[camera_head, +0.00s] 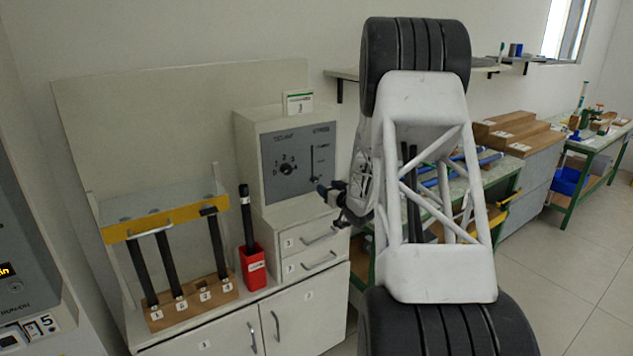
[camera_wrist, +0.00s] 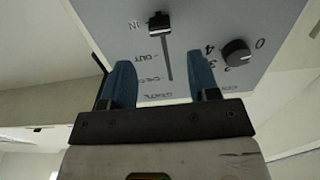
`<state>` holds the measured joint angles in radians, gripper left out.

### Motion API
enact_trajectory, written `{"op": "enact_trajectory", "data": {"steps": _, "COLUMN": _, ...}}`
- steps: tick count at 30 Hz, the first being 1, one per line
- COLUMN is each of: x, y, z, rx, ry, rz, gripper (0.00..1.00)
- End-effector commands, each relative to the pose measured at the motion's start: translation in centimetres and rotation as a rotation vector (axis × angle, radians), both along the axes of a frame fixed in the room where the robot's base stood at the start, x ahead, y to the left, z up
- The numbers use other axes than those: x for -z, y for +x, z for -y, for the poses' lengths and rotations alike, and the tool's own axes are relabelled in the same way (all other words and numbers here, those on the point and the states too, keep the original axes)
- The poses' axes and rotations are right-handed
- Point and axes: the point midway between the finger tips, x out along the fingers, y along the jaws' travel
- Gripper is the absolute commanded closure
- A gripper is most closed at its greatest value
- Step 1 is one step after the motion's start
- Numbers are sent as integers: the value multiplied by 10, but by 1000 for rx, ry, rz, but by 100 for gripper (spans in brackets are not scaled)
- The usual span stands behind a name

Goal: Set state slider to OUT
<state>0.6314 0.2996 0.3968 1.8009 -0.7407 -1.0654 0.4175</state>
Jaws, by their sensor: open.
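The state slider is on the grey panel (camera_head: 297,160) of the cabinet. In the wrist view the panel (camera_wrist: 215,25) appears upside down. The dark slider knob (camera_wrist: 159,25) sits at the end of its slot beside the label IN. OUT is around the middle of the slot, and a third label lies toward the other end. In the head view the slider knob (camera_head: 313,178) is small, at the slot's lower end. My gripper (camera_wrist: 161,68) is open and empty, its blue fingers apart on either side of the slot in the picture. Contact with the panel cannot be told. The gripper (camera_head: 332,194) shows beside the panel's lower right.
A numbered rotary dial (camera_wrist: 236,54) is beside the slider; it also shows in the head view (camera_head: 286,169). Drawers (camera_head: 312,240) are below the panel. A red holder (camera_head: 254,267) with a dark rod and a rack of rods (camera_head: 195,300) stand left. My arm hides part of the right side.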

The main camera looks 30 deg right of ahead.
Motion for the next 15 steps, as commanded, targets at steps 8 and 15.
{"op": "enact_trajectory", "data": {"steps": 8, "x": 0, "y": 8, "z": 0, "rx": 0, "ry": 0, "rz": -1, "gripper": 45}}
{"op": "enact_trajectory", "data": {"steps": 15, "x": 0, "y": 28, "z": -1, "rx": -2, "ry": -1, "rz": 0, "gripper": 45}}
